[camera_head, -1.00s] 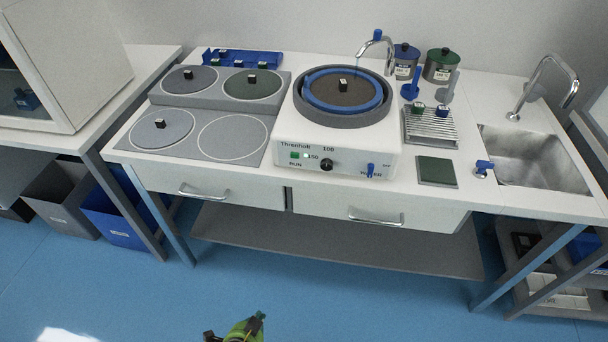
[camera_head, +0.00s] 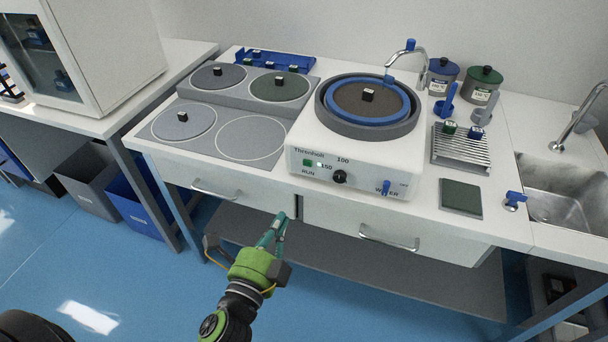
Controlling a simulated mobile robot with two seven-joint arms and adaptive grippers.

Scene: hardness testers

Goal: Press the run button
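The green run button (camera_head: 307,163) is on the front panel of the white polishing machine (camera_head: 345,157), above the word RUN and left of a black knob (camera_head: 339,177). A small pale light (camera_head: 320,164) shows just right of the button. My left gripper (camera_head: 278,222) is in front of the drawers, below and left of the button and apart from it. Its teal fingers point up toward the bench and look close together. Nothing shows between them. My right gripper is not in view.
Two drawer handles (camera_head: 216,190) (camera_head: 389,238) stick out below the bench top. A blue water lever (camera_head: 386,188) is at the panel's right. Grinding discs (camera_head: 184,121) lie to the left. A sink (camera_head: 560,190) is at the right. The floor in front is clear.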

